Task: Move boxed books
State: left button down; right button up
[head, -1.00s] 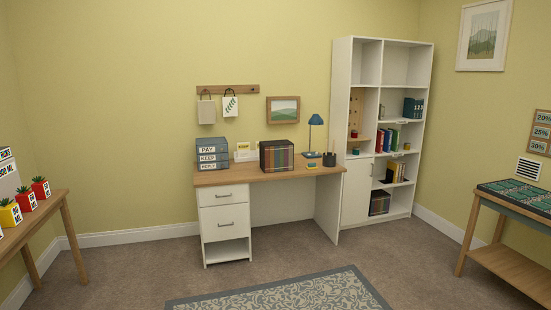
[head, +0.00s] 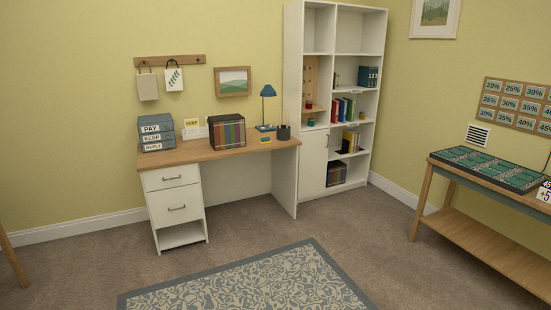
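A second, similar box of books (head: 336,174) stands in the lowest compartment of the white bookcase (head: 292,90), to the right of the desk. Neither of my grippers shows in the head view. Nothing is seen touching either box.
Stacked blue-grey trays (head: 156,132) labelled PAY, KEEP and REPLY, a blue lamp (head: 268,92) and a dark pen cup (head: 283,132) share the desk. A patterned rug (head: 250,285) lies in front. A wooden side table (head: 450,195) stands right. The carpet between is clear.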

aim_at(226, 132)
jog(key=i+z, duration=0.4)
jog(key=i, duration=2.45)
jog(key=i+u, duration=0.15)
jog(key=i, duration=0.3)
jog(key=i+l+u, duration=0.15)
jog(key=i, duration=0.3)
jog(key=i+l+u, duration=0.15)
jog(key=i, duration=0.25)
jog(key=i+l+u, duration=0.15)
jog(key=i, duration=0.3)
jog(key=l, duration=0.1)
